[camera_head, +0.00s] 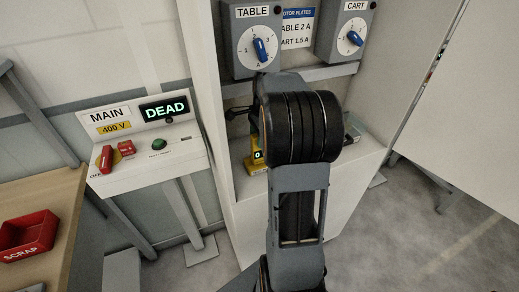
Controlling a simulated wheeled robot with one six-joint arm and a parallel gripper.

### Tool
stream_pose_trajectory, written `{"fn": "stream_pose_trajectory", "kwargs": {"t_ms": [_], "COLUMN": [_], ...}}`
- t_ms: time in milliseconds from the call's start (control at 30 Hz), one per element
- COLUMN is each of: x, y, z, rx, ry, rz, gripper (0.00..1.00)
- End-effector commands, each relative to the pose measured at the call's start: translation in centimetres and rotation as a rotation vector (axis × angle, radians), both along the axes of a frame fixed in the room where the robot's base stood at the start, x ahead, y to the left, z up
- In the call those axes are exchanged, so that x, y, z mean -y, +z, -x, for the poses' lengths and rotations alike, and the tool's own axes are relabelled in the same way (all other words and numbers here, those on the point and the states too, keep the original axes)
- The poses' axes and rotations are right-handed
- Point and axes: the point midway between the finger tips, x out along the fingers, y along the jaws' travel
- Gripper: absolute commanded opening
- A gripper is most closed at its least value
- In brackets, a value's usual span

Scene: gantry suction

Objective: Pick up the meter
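The meter appears to be the small yellow device with a green-lit display (257,163). It stands on the white shelf of the cabinet, just left of my arm. Its right side is hidden behind my arm. My arm rises through the middle of the picture and covers the part of the shelf behind it. Dark parts show at the arm's left edge just above the meter. I cannot tell whether they belong to my gripper, and its fingers are not clearly visible. Whether it touches the meter cannot be seen.
A TABLE dial box (251,42) and a CART dial box (346,32) hang above the shelf. Left is a MAIN panel (143,148) with a display reading DEAD and a red handle. A red SCRAP bin (27,236) sits on a wooden bench. Floor is clear at right.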

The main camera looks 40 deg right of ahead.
Motion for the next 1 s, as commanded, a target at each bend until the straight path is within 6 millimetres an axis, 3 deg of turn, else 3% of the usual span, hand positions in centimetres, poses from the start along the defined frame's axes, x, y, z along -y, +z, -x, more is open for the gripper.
{"fn": "stream_pose_trajectory", "kwargs": {"t_ms": [67,533,1000], "x": [-0.01,-0.01,0.02], "y": [0.02,0.03,0.61], "z": [-0.01,-0.01,-0.06], "rx": [0.0,0.0,0.003], "ry": [0.0,0.0,0.0], "rz": [0.0,0.0,0.002], "gripper": [0.46,0.01,0.0]}}
